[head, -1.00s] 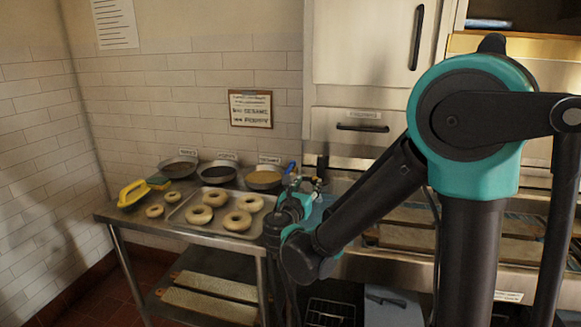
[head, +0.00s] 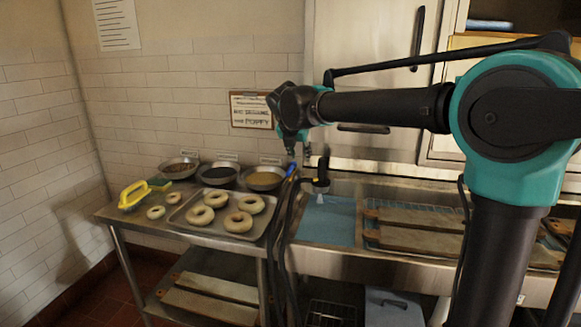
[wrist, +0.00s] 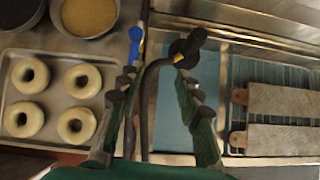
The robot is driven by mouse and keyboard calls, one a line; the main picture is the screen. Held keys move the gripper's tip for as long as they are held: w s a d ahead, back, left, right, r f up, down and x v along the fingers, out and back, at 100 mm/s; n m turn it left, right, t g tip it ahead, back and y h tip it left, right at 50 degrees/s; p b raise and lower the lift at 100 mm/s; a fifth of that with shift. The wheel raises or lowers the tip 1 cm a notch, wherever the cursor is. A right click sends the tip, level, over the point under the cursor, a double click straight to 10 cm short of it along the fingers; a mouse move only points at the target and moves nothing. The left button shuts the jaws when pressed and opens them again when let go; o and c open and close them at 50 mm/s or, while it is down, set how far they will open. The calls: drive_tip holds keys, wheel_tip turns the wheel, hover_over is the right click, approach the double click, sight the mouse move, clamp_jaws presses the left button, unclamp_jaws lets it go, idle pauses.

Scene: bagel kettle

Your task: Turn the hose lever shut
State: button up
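The blue hose lever (head: 291,170) stands at the right end of the bagel table, just below my gripper (head: 299,153). In the wrist view the lever (wrist: 136,42) lies just beyond the tip of the left finger, apart from it. My gripper (wrist: 154,82) is open, its fingers spread and pointing down toward the lever. The black hose (wrist: 149,95) runs between and below the fingers, and I see nothing gripped. The black hose head (wrist: 188,46) is beyond the right finger; in the head view it (head: 321,183) stands right of the lever. The lever's base is partly hidden.
A tray (head: 183,218) of several bagels lies left of the lever, with topping bowls (head: 262,179) behind. A yellow-handled tool (head: 132,194) is at far left. A blue mat (head: 325,222) and wooden boards (head: 420,240) lie to the right. A sign (head: 251,110) hangs behind.

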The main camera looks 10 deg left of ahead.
sight(290, 169)
drive_tip(key=s+r+g+y, duration=0.3)
drive_tip(key=s+r, duration=0.1)
drive_tip(key=r, duration=0.5)
drive_tip(key=shift+n, duration=0.3)
drive_tip(key=x, duration=1.7)
drive_tip(key=shift+w+a, duration=0.1)
drive_tip(key=shift+w, duration=0.2)
drive_tip(key=shift+c, duration=0.3)
clamp_jaws()
